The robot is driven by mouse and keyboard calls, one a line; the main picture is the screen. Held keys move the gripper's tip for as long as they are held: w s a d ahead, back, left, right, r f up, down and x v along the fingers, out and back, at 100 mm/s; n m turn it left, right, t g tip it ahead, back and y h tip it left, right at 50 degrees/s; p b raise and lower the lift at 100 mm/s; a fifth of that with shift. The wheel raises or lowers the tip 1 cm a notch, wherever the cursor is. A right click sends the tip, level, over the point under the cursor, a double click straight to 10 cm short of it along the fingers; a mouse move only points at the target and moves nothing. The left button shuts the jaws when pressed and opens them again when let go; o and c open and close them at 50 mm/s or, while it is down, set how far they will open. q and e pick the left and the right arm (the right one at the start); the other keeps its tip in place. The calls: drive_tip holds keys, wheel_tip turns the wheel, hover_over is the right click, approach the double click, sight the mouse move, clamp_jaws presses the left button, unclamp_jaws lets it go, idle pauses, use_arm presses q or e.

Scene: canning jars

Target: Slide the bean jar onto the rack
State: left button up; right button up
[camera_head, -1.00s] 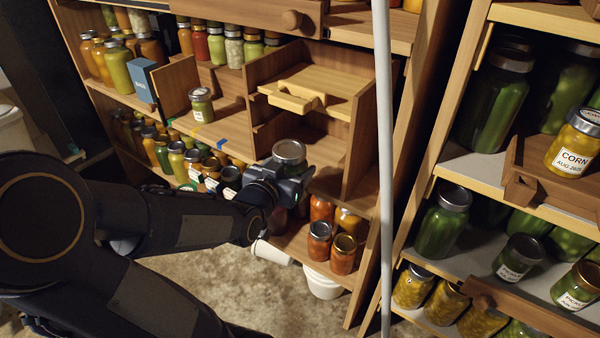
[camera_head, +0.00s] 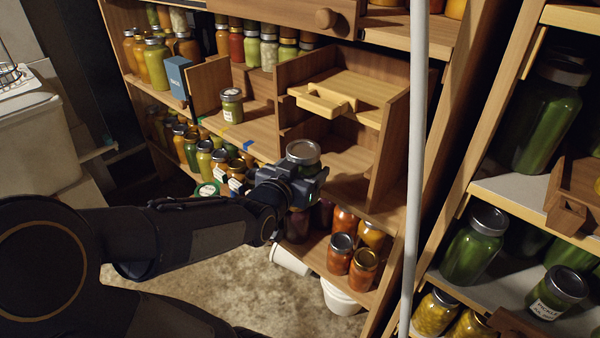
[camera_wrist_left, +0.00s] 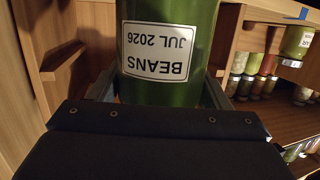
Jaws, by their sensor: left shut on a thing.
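The bean jar is green with a silver lid (camera_head: 303,152) and is upright in the head view. Its white label reads BEANS JUL 2026, upside down on the green glass (camera_wrist_left: 158,52) in the left wrist view. My left gripper (camera_head: 300,185) is shut around the jar, in front of the lower compartment of the wooden shelf unit (camera_head: 345,160). I cannot tell whether the jar touches the shelf. A wire rack (camera_head: 12,76) sits at the far left edge on a white-topped block, partly cut off. My right gripper is out of view.
A wooden pull-out tray (camera_head: 345,92) is above the lower compartment. A small labelled jar (camera_head: 231,105) stands on the shelf left of it. Red jars (camera_head: 340,254) stand below. A pale upright pole (camera_head: 418,150) and another jar shelf are at right.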

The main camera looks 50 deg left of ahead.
use_arm(q)
drive_tip(key=shift+w+a+r+b, duration=0.1)
drive_tip(key=shift+w+a+b, duration=0.1)
drive_tip(key=shift+w, duration=1.7)
drive_tip(key=shift+w+a+b, duration=0.2)
drive_tip(key=shift+w, duration=1.7)
drive_tip(key=shift+w+a+p, duration=0.25)
drive_tip(key=shift+w+p, duration=0.05)
drive_tip(key=shift+w, duration=1.75)
drive_tip(key=shift+w+a+p, duration=0.2)
drive_tip(key=shift+w+p, duration=0.05)
drive_tip(key=shift+w, duration=1.8)
drive_tip(key=shift+f+b, duration=0.35)
drive_tip(key=shift+b, duration=0.15)
drive_tip(key=shift+f+b, duration=0.35)
drive_tip(key=o, duration=1.6)
drive_tip(key=shift+s+f, duration=0.1)
drive_tip(key=shift+f, duration=0.05)
drive_tip(key=p+v, duration=0.1)
drive_tip(key=v, duration=0.6)
drive_tip(key=shift+s+d, duration=0.15)
drive_tip(key=shift+s, duration=0.2)
